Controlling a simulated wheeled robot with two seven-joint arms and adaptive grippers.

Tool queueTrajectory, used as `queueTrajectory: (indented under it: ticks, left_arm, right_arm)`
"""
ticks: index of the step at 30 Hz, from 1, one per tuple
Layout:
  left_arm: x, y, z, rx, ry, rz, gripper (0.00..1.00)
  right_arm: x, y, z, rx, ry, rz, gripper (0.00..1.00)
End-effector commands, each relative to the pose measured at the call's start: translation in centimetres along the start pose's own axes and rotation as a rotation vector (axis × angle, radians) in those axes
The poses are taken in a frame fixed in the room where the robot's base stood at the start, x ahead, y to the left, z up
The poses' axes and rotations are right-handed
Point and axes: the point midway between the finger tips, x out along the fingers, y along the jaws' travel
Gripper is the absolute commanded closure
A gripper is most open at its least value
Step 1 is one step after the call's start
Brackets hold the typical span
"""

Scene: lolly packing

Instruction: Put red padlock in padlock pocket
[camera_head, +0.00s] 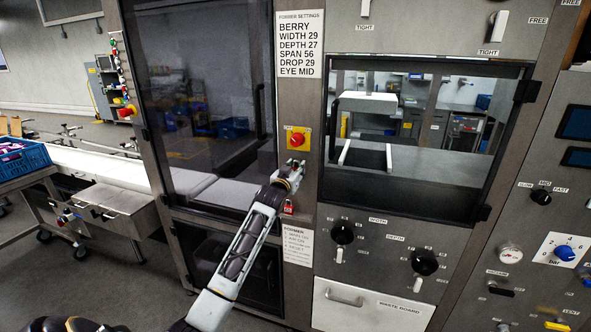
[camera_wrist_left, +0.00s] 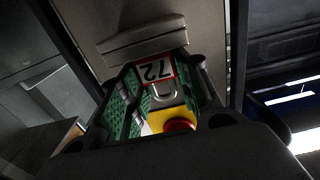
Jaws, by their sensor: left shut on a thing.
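My left gripper (camera_head: 296,165) is raised in front of the machine's post, just below a yellow plate with a red rotary knob (camera_head: 297,140). In the left wrist view the gripper (camera_wrist_left: 158,97) has its green-padded fingers closed around the red padlock (camera_wrist_left: 172,72). A white, red-edged face with an upside-down "72" and a grey shackle-like arch show between the fingers. The yellow plate and red knob (camera_wrist_left: 180,125) show close beyond them. A small red item (camera_head: 288,207) is on the post below the gripper; I cannot tell exactly what it is. My right gripper is out of view.
A dark glass door (camera_head: 205,90) stands left of the post and a framed window (camera_head: 420,140) right of it. Black knobs (camera_head: 343,232) and a waste-board drawer (camera_head: 370,305) are lower right. A blue crate (camera_head: 22,160) sits at the far left.

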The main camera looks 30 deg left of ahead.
Motion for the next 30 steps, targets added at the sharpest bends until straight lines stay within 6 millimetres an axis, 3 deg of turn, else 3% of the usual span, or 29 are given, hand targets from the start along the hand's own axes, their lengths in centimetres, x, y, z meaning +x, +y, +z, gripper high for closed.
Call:
queueTrajectory:
  ticks: [14,15,20,30]
  left_arm:
    - [0.0,0.0,0.47,0.0,0.002,0.0,0.92]
    - [0.01,0.0,0.53,0.0,0.001,0.0,0.66]
    - [0.01,0.0,0.5,0.0,0.001,0.0,0.46]
    - [0.0,-0.01,0.42,0.0,0.001,0.0,0.46]
  right_arm:
    - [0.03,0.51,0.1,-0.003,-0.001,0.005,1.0]
    - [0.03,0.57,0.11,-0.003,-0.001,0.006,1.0]
    - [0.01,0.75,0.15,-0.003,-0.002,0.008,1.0]
    - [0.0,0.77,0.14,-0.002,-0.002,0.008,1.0]
